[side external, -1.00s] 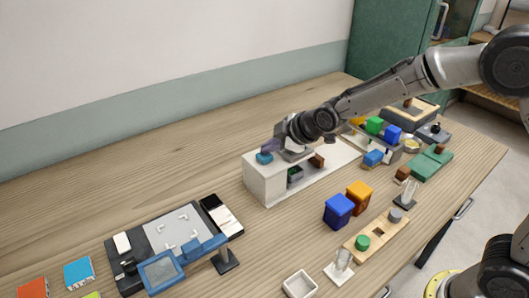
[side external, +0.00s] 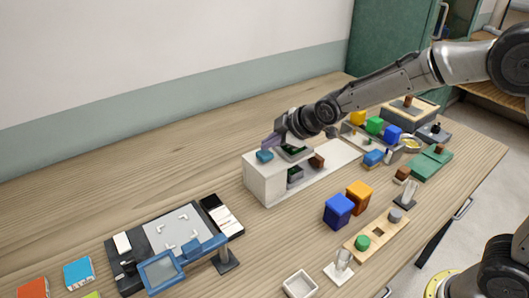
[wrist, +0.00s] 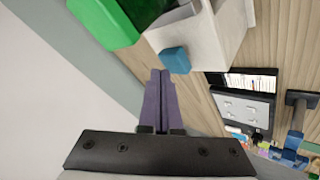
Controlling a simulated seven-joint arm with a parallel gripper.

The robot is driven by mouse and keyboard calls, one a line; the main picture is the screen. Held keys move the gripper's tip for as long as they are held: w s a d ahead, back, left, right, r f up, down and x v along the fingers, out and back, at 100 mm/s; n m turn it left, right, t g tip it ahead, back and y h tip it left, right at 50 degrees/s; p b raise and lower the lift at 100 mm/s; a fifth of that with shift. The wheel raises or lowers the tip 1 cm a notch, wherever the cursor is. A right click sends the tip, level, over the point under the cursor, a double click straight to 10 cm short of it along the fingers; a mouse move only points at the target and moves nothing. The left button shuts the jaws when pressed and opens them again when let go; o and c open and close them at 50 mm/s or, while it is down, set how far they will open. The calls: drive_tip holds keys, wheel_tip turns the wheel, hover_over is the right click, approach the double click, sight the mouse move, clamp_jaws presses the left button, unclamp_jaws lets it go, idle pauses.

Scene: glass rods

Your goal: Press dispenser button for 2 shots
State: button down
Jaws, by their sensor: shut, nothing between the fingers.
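The dispenser is a white box (side external: 262,183) with a blue button (side external: 264,156) on the left part of its top. The button also shows in the wrist view (wrist: 175,60), just right of the fingertips. My gripper (side external: 268,145) is close above and behind the button in the side view. Its purple fingers (wrist: 159,72) are pressed together with nothing between them. The fingertips look apart from the button in the wrist view. A dark green part (side external: 293,149) shows on the dispenser under my wrist.
A blue box (side external: 338,211) and an orange box (side external: 359,197) stand in front of the dispenser. A black plate with a grey panel (side external: 180,232) lies at the left. Several coloured blocks and trays crowd the right. The wood behind the dispenser is clear.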

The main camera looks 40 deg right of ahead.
drive_tip(key=shift+r, duration=0.35)
drive_tip(key=shift+r, duration=2.45)
wheel_tip(320, 180, up, 7)
drive_tip(key=t, duration=0.1)
hover_over(269, 154)
drive_tip(key=s+d, duration=0.2)
drive_tip(key=d, duration=0.1)
drive_tip(key=s+d+r+m+t, duration=0.1)
drive_tip(key=s+d+r, duration=0.1)
drive_tip(key=s+r, duration=0.2)
drive_tip(key=s+d+r+m+h, duration=0.1)
drive_tip(key=s+d+r+m, duration=0.2)
drive_tip(key=s, duration=0.7)
drive_tip(key=s+d+f+m+g, duration=0.1)
drive_tip(key=s+f+m+g, duration=0.1)
drive_tip(key=s+f, duration=0.4)
drive_tip(key=s+d+f+m+g+h, duration=0.1)
drive_tip(key=s+f+m+g, duration=0.2)
drive_tip(key=s, duration=1.1)
wheel_tip(269, 154, down, 4)
drive_tip(key=shift+d+r+m, duration=0.25)
drive_tip(key=shift+d+m, duration=0.15)
drive_tip(key=shift+m, duration=0.8)
